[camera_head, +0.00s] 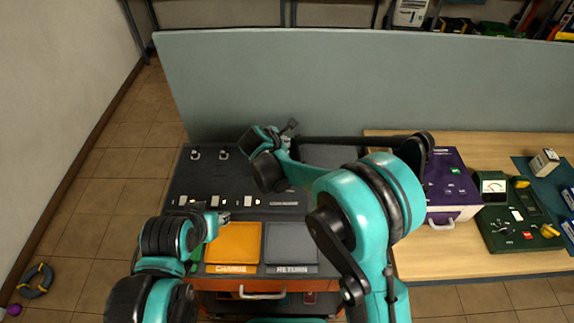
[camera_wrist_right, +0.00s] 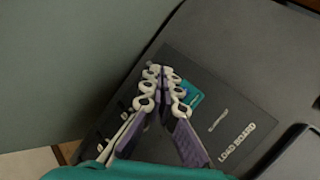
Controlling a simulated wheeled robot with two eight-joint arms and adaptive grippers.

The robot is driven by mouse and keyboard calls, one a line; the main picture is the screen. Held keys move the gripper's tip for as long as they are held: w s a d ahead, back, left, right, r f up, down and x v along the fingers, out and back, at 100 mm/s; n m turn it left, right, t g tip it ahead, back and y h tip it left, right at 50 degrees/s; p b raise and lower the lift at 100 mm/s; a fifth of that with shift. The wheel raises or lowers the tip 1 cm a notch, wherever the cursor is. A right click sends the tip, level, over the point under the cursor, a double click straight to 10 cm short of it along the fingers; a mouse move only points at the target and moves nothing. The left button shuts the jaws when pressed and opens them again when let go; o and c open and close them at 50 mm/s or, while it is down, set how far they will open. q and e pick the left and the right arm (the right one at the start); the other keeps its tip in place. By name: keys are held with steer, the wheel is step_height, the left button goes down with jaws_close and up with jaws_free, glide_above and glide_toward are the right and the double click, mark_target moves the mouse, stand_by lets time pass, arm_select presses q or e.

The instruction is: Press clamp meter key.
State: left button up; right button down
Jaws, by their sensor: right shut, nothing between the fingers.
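My right gripper (camera_head: 291,126) is at the back of the dark control board (camera_head: 190,170), with its arm crossing in front from the right. In the right wrist view its fingers (camera_wrist_right: 165,72) are shut and empty, with the tips over or beside a small teal patch (camera_wrist_right: 192,94) on the dark panel lettered LOAD BOARD (camera_wrist_right: 262,130). The fingers partly cover this patch, and I cannot tell whether they touch it. I cannot make out a clamp meter or its key for certain. My left gripper (camera_head: 222,217) is above the front of the board, its fingers too small to judge.
An orange CHARGE pad (camera_head: 233,245) and a grey RETURN pad (camera_head: 291,245) lie at the front. A grey partition (camera_head: 350,85) stands close behind. A purple case (camera_head: 447,180) and a green meter box (camera_head: 512,232) sit on the wooden table (camera_head: 430,262) at right.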

steer(key=shift+f, duration=0.1)
step_height(320, 180, down, 9)
steer(key=b, duration=0.6)
steer(key=shift+r, duration=0.2)
stand_by(1.1)
steer(key=shift+f+b, duration=0.4)
steer(key=shift+b, duration=0.1)
steer(key=shift+f+b, duration=0.35)
stand_by(0.4)
steer(key=shift+r, duration=0.1)
steer(key=shift+r+p, duration=0.5)
steer(key=shift+r, duration=0.2)
steer(key=shift+r, duration=0.1)
